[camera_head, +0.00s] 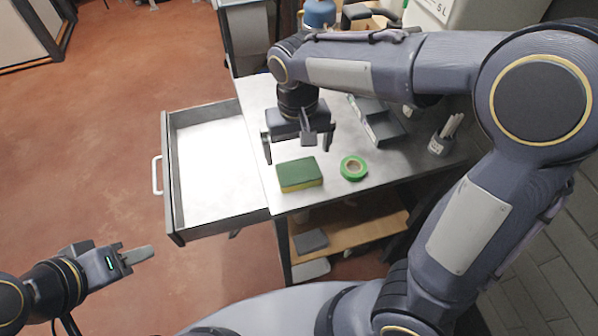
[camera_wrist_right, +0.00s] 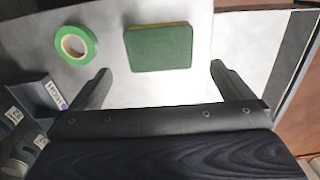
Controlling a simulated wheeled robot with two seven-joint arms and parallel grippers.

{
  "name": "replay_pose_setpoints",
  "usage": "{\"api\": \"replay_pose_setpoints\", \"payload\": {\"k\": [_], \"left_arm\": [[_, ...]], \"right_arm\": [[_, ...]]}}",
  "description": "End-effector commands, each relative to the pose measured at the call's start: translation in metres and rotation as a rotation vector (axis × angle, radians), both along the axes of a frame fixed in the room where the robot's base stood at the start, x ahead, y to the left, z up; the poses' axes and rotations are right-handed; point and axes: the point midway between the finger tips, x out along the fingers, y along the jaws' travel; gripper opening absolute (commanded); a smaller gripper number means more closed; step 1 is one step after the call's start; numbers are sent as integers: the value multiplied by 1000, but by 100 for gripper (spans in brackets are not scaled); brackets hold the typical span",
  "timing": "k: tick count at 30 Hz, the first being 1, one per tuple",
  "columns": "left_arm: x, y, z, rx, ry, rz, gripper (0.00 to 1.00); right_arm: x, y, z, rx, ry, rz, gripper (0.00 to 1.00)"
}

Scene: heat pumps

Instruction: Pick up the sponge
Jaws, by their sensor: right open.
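The sponge (camera_head: 299,174), green on top with a yellow layer below, lies flat on the metal worktop near its front edge. It also shows in the right wrist view (camera_wrist_right: 158,47), ahead of the fingertips and between their lines. My right gripper (camera_head: 298,148) is open and empty, pointing down above the worktop just behind the sponge, not touching it. Its two spread fingers show in the right wrist view (camera_wrist_right: 158,75). My left gripper (camera_head: 140,256) is at the lower left over the floor, away from the worktop; its finger gap cannot be made out.
A green tape roll (camera_head: 353,168) lies just right of the sponge. A grey bin (camera_head: 383,128) and a cup with white sticks (camera_head: 441,140) stand farther right. An open, empty drawer (camera_head: 212,158) juts out left of the worktop. A wooden shelf (camera_head: 350,243) is below.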

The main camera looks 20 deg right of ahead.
Motion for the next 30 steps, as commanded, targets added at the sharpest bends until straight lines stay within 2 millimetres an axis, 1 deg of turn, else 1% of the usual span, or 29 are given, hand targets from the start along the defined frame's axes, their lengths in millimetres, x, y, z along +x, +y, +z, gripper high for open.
{"api": "replay_pose_setpoints", "payload": {"k": [3, 8, 15, 18, 25, 30], "left_arm": [[0, 0, -2, 0, 0, 0, 36], [0, 0, -2, 0, 0, 0, 36], [0, 0, -3, 0, 0, 0, 36], [0, 0, -3, 0, 0, 0, 36], [0, 0, -3, 0, 0, 0, 36], [0, 0, -3, 0, 0, 0, 36]], "right_arm": [[0, 1, -14, -6, 4, 1, 100], [-1, 0, -32, -6, 4, 1, 100], [-2, -1, -68, -4, 4, 1, 100], [-2, -1, -74, -3, 2, 0, 100], [-2, -1, -75, -2, 1, 1, 100], [-2, -1, -75, -2, 0, 1, 78]]}}
